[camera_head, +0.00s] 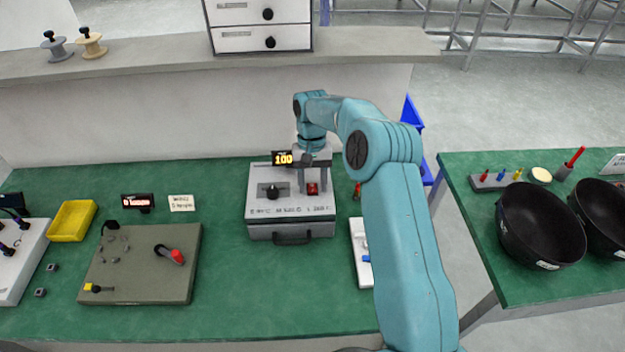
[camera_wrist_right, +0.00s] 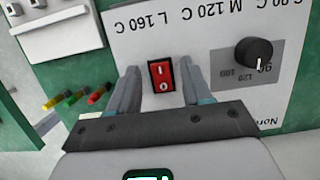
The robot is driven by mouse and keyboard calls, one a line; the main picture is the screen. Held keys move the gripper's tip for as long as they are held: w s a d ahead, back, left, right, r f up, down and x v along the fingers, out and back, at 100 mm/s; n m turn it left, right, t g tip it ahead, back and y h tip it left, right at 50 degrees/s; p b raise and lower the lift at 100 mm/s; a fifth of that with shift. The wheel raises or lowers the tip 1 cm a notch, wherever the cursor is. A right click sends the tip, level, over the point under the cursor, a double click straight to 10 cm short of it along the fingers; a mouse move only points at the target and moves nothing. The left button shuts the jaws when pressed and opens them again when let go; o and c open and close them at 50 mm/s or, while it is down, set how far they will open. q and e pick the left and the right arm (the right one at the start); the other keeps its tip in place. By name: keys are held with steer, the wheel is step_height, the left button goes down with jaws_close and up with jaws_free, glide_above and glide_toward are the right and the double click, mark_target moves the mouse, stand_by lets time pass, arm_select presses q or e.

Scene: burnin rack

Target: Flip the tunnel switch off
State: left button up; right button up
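The tunnel unit is a light grey box (camera_head: 258,208) on the green table, with a black knob (camera_head: 272,191) on its top and a display (camera_head: 283,158) reading 100. Its red rocker switch (camera_head: 312,189), marked I and O, also shows in the right wrist view (camera_wrist_right: 161,75). My right gripper (camera_head: 313,184) is over the box, pointing down at the switch. In the right wrist view the right gripper (camera_wrist_right: 160,70) is open and empty, one finger on each side of the switch. Whether the fingertips touch the panel I cannot tell. My left gripper is not in view.
A grey-green board (camera_head: 135,285) with a red-handled part and a yellow tray (camera_head: 72,221) are at the left. Black bowls (camera_head: 540,225) stand on the right table.

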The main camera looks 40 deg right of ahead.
step_height(320, 180, up, 12)
step_height(320, 180, up, 8)
steer(key=p, duration=0.3)
glide_above(312, 189)
steer(key=shift+d, duration=0.1)
stand_by(0.4)
